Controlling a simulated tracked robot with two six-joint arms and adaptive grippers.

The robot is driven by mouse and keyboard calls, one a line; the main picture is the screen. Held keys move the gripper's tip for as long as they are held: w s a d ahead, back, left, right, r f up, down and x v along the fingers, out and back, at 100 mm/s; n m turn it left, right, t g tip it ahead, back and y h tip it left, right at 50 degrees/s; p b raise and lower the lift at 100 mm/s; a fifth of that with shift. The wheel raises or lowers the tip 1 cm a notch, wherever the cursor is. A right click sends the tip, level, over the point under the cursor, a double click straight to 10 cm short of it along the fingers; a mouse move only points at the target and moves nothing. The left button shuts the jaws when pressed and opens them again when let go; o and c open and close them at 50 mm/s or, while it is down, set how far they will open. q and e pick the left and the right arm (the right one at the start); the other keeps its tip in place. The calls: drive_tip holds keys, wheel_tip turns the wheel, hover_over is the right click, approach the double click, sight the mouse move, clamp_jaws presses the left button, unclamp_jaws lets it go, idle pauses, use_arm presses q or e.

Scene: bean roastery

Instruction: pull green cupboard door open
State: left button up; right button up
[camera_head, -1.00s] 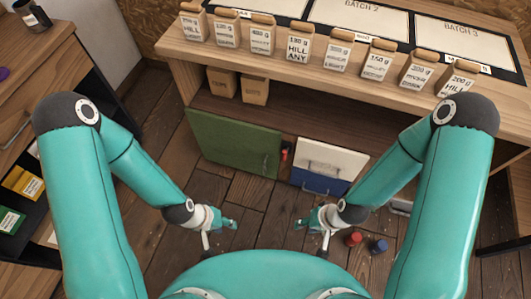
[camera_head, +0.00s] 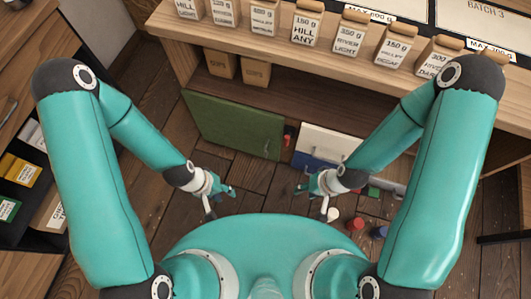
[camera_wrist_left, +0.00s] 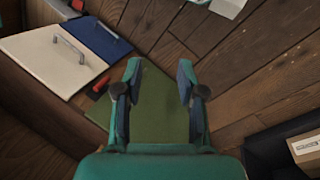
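My right gripper (camera_head: 311,202) appears open and empty, in front of the neighbouring white panel (camera_head: 327,143).
A red object (camera_head: 287,140) sits between the green and white panels. A blue panel (camera_wrist_left: 98,38) adjoins the white one. A red item (camera_head: 357,223) and a blue item (camera_head: 379,232) lie on the floor. Paper bags (camera_head: 305,28) line the bench top. A dark shelf (camera_head: 45,150) stands left.

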use_arm(q)
wheel_tip(320, 180, down, 16)
drive_tip(key=s+n+g+h+b, duration=0.25)
drive_tip(key=n+b, duration=0.25)
drive_tip(key=b, duration=0.4)
drive_tip(key=w+d+f+n+h+b, duration=0.3)
drive_tip(key=f+n+b, duration=0.1)
drive_tip(key=f+b, duration=0.15)
drive_tip(key=w+d+f+n+h+b, duration=0.2)
drive_tip(key=w+f+n+b, duration=0.1)
drive_tip(key=f+b, duration=0.3)
drive_tip(key=w+a+f+n+t+h+b, duration=0.1)
drive_tip(key=w+a+f+n+t+b, duration=0.1)
drive_tip(key=w+f+n+t+b, duration=0.45)
drive_tip(key=w+a+f+n+t+h+b, duration=0.2)
drive_tip(key=w+a+f+n+t+b, duration=0.15)
drive_tip(key=w+t, duration=0.5)
drive_tip(key=shift+n+g, duration=0.4)
drive_tip(key=shift+g, duration=0.35)
drive_tip(key=b+x, duration=0.3)
drive_tip(key=x, duration=1.4)
drive_tip(key=shift+w+a+f, duration=0.1)
drive_tip(key=shift+w+f, duration=0.05)
drive_tip(key=shift+f, duration=0.05)
clamp_jaws()
